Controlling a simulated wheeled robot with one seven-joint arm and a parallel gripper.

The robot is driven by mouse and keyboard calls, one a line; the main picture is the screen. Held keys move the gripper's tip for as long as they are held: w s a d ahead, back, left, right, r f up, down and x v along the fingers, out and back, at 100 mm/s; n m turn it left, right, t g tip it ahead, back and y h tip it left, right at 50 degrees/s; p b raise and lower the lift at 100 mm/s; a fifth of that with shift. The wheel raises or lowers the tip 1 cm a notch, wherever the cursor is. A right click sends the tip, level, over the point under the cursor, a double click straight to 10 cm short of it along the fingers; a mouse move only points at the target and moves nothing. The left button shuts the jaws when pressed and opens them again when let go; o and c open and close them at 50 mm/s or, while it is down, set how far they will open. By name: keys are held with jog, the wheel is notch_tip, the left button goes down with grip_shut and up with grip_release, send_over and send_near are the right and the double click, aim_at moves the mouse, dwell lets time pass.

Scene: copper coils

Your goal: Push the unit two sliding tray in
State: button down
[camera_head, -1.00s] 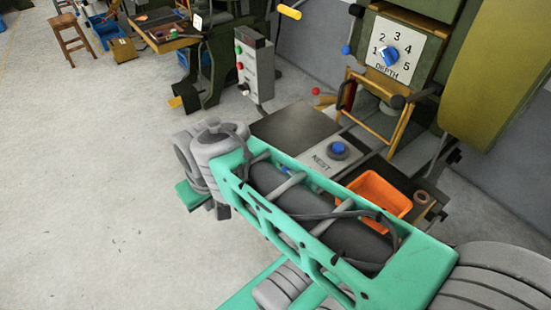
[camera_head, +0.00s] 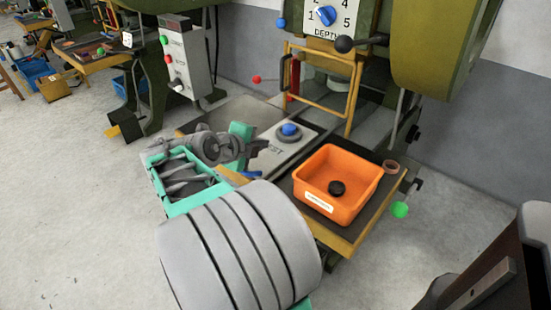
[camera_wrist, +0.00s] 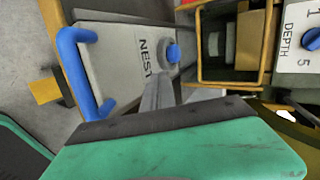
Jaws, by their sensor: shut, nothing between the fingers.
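The sliding tray (camera_head: 304,146) is a pale grey plate marked NEST, with a blue round piece (camera_head: 290,129) on a grey ring. In the wrist view the tray (camera_wrist: 112,62) has a blue bar handle (camera_wrist: 68,62) along its left end, the end away from the yellow-framed opening (camera_wrist: 236,84). In the head view the handle shows only in part, behind my arm. My gripper (camera_head: 257,147) is shut and empty at the tray. In the wrist view its grey fingers (camera_wrist: 158,92) overlap the tray near the lettering; I cannot tell whether they touch it.
An orange bin (camera_head: 325,205) with a black round piece (camera_head: 337,188) stands right of the tray. A copper coil (camera_head: 391,166) lies beyond it. The green press has a DEPTH dial (camera_head: 326,16). A grey control box (camera_head: 186,55) stands behind.

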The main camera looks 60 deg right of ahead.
aim_at(283, 140)
jog(key=shift+s+d, duration=0.15)
jog(key=shift+d, duration=0.25)
jog(key=x, duration=0.9)
jog(key=shift+f+b, duration=0.1)
jog(key=shift+b, duration=0.25)
